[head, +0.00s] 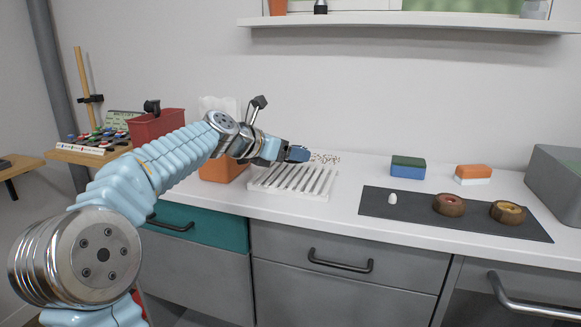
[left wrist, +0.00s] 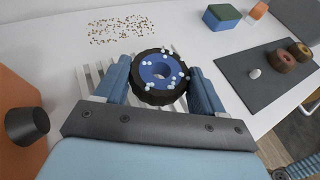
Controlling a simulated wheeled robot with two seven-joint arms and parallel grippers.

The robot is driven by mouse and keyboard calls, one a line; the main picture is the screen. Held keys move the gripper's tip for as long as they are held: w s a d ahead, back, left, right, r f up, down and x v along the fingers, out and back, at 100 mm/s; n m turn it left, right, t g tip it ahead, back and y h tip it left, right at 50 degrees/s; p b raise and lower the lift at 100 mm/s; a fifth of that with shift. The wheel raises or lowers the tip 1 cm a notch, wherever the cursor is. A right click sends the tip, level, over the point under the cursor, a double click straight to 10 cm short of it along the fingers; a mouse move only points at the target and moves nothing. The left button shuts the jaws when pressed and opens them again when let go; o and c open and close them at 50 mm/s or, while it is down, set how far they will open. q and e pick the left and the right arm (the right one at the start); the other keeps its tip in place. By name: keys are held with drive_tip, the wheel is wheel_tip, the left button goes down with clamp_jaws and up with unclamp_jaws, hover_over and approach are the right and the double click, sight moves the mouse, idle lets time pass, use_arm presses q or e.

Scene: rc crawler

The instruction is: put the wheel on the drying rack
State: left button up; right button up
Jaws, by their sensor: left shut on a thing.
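My left gripper (head: 297,154) is shut on a wheel. In the left wrist view the wheel (left wrist: 145,90) has a dark tyre and a blue hub dotted with white drops, and sits between the two blue fingers (left wrist: 160,84). In the head view the wheel cannot be told apart from the fingers. The white slatted drying rack (head: 318,193) lies on the counter below the gripper; its slats (left wrist: 95,76) show behind the wheel in the left wrist view. The gap between wheel and rack is hard to judge. My right gripper is not in view.
A dark mat (head: 400,215) at right bears a red-hubbed wheel (head: 448,204), a yellow-hubbed wheel (head: 508,212) and a small white object (head: 392,199). Behind are a green-blue block (head: 408,166) and an orange sponge (head: 473,173). An orange container (head: 222,170) stands left of the rack. Brown crumbs (left wrist: 122,29) lie behind.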

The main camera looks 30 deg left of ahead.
sight(291, 176)
use_arm(q)
drive_tip(key=shift+w+f, duration=0.15)
drive_tip(key=f, duration=0.1)
drive_tip(key=f+b, duration=0.1)
drive_tip(key=f, duration=0.2)
drive_tip(key=shift+w+a, duration=0.15)
drive_tip(key=shift+w, duration=0.2)
drive_tip(key=shift+r, duration=0.1)
drive_tip(key=o, duration=1)
drive_tip(key=shift+o, duration=0.2)
drive_tip(key=shift+s, duration=0.1)
drive_tip(key=b+v, duration=0.1)
drive_tip(key=v, duration=1.1)
drive_tip(key=shift+b, duration=0.35)
